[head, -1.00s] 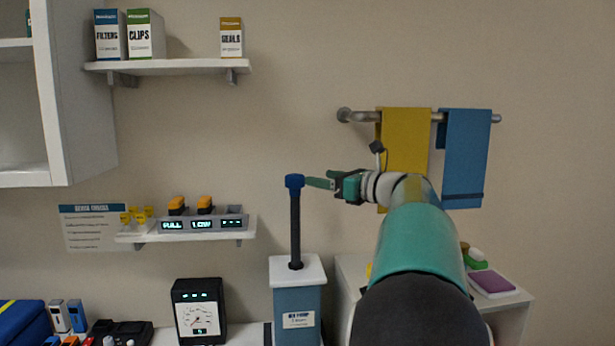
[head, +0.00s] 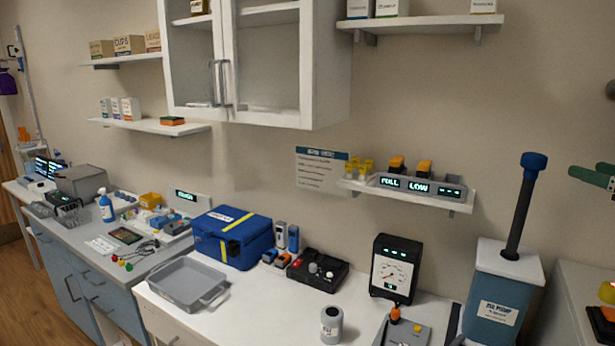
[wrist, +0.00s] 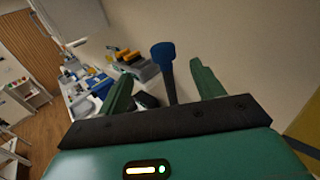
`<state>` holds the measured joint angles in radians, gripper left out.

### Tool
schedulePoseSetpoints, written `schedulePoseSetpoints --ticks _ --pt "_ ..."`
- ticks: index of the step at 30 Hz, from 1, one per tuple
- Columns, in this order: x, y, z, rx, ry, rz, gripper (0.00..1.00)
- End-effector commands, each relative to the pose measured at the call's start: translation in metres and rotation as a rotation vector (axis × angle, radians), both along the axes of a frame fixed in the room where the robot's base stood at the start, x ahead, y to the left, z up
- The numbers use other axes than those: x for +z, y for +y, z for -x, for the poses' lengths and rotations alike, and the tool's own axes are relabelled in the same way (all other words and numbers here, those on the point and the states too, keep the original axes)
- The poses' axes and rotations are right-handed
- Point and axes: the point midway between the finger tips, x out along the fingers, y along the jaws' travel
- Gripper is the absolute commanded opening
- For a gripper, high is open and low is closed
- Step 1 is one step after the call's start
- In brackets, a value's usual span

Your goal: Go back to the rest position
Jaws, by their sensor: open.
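My gripper (wrist: 161,70) is open and empty in the wrist view, with its two green fingers spread apart. Part of it shows at the right edge of the head view, where a green finger (head: 592,175) points left towards the pump. The pump's blue knob (head: 534,161) tops a dark upright rod above the blue-grey air pump (head: 494,312). In the head view a gap of wall shows between finger and knob. In the wrist view the blue knob (wrist: 162,53) appears between the fingers, beyond them. The rest of my arm is outside the head view.
A gauge box (head: 392,268) stands left of the pump. A small wall shelf (head: 455,203) holds a display unit with orange-topped items. A grey tray (head: 188,285) and a blue case (head: 232,238) lie on the counter. Bare wall surrounds the rod.

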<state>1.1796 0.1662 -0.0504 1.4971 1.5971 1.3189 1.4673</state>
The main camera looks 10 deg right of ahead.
Motion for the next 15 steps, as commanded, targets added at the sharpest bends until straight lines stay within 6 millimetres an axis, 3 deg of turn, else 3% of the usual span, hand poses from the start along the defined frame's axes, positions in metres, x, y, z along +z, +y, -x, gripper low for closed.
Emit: schedulePoseSetpoints --ticks 5,10,15 --pt "-0.014 0.047 -0.025 0.069 0.074 0.114 0.67" --pt "-0.045 0.127 -0.050 0.200 0.195 0.345 0.67" --pt "-0.080 0.210 -0.058 0.369 0.293 0.624 0.67"
